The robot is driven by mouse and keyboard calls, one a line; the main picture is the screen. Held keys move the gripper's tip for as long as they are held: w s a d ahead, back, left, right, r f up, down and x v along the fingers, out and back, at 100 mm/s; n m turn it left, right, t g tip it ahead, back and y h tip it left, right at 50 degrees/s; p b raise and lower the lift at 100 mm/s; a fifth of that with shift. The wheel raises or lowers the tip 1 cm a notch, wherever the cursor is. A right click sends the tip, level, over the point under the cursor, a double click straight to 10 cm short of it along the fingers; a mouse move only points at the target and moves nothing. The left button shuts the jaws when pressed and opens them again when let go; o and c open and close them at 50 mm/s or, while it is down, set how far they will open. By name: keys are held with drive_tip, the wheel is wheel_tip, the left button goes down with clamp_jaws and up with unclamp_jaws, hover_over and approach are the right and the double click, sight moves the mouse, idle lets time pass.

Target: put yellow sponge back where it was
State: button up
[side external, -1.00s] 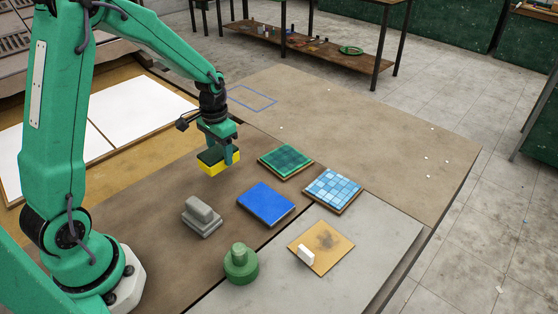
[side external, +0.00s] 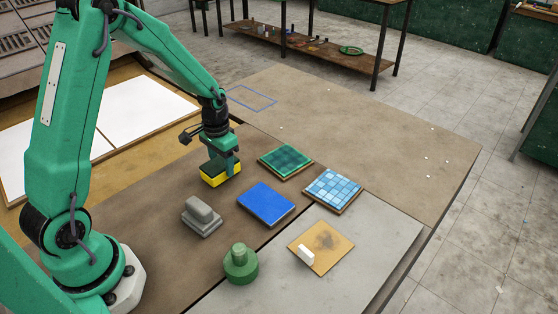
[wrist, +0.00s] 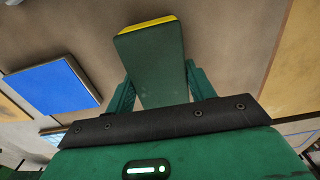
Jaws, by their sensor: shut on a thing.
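The yellow sponge (side external: 213,179) has a dark green upper layer. My gripper (side external: 222,166) is shut on it and holds it low over the brown table, left of the green tile square. I cannot tell whether its underside touches the table. In the wrist view the sponge (wrist: 155,62) sits between the two green fingers, its dark green face toward the camera and a yellow strip along its far edge. A blue outlined rectangle (side external: 252,97) is marked on the table farther back; it is empty.
A green tile square (side external: 286,161), a light-blue tile square (side external: 332,190), a blue slab (side external: 266,204) and a grey stepped block (side external: 202,216) lie nearby. A green knobbed piece (side external: 240,264) and a tan board (side external: 321,247) with a white block are nearer the front. The back right table is mostly clear.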

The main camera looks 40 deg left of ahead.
sight(221, 162)
drive_tip(key=shift+f, duration=0.15)
drive_tip(key=o, duration=0.9)
wheel_tip(221, 162, up, 12)
drive_tip(key=shift+r, duration=0.2)
idle(0.6)
